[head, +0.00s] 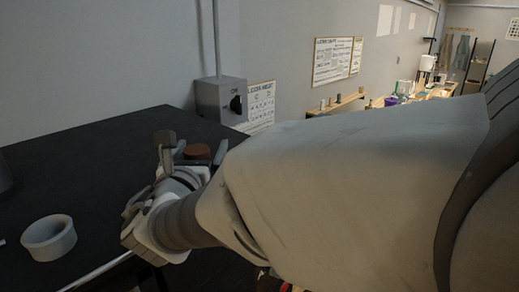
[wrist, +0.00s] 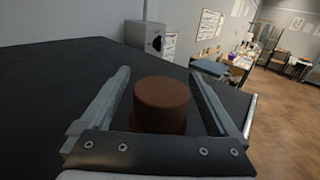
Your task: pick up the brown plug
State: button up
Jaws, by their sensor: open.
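The brown plug (wrist: 162,104) is a short, round, reddish-brown piece standing on the black table top (wrist: 60,80). In the wrist view it sits between the two spread fingers of my gripper (wrist: 162,92), with a visible gap on each side. In the head view the brown plug (head: 197,152) shows just beyond my gripper (head: 194,146), partly hidden by it. My gripper is open and low over the table, with its fingers on either side of the plug. The plug's lower part is partly hidden by the gripper's crossbar in the wrist view.
A white ring-shaped cup (head: 49,238) stands on the table at the left. A grey switch box (head: 222,100) is on the wall behind the table; it also shows in the wrist view (wrist: 146,37). The table's right edge is close to my gripper. A cluttered workbench (head: 420,95) stands far back.

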jog(key=shift+w, duration=0.2)
jog(key=shift+s, duration=0.15)
jog(key=shift+c, duration=0.4)
jog(key=c, duration=1.4)
